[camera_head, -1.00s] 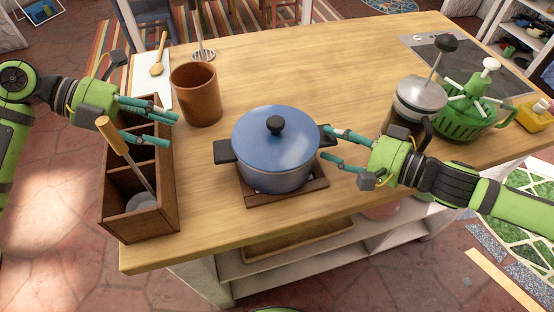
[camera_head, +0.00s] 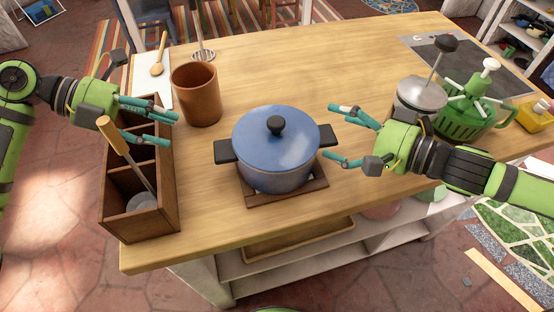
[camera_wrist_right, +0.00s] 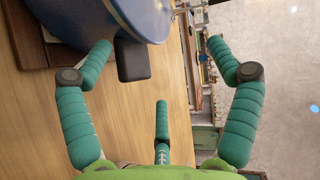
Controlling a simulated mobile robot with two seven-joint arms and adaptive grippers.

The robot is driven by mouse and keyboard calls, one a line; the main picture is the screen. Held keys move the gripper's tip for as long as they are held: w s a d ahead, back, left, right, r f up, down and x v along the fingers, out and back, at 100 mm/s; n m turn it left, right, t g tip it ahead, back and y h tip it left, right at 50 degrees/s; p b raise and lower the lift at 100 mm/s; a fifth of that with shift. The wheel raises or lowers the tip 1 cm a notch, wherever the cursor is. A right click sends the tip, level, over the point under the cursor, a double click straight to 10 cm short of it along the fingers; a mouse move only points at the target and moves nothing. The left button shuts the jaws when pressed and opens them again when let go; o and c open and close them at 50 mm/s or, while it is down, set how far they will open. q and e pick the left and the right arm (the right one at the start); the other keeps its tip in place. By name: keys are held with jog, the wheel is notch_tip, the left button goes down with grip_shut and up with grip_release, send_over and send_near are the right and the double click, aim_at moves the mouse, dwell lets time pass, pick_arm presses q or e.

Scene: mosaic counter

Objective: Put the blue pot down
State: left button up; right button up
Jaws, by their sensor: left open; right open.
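The blue pot (camera_head: 277,150) with its lid and black knob stands upright on a dark wooden trivet (camera_head: 262,200) on the counter. Its black handles point left and right. My right gripper (camera_head: 337,131) is open and empty, just right of the pot's right handle (camera_head: 327,136) and apart from it. In the right wrist view the pot (camera_wrist_right: 135,15) shows at the top, with the handle (camera_wrist_right: 132,60) between the spread fingers. My left gripper (camera_head: 148,124) is open and empty over the wooden compartment box, left of the pot.
The wooden box (camera_head: 165,215) holds a wood-handled utensil (camera_head: 122,148). The back middle counter is clear.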

jog(key=shift+a+r, duration=0.1)
jog(key=shift+r, duration=2.85)
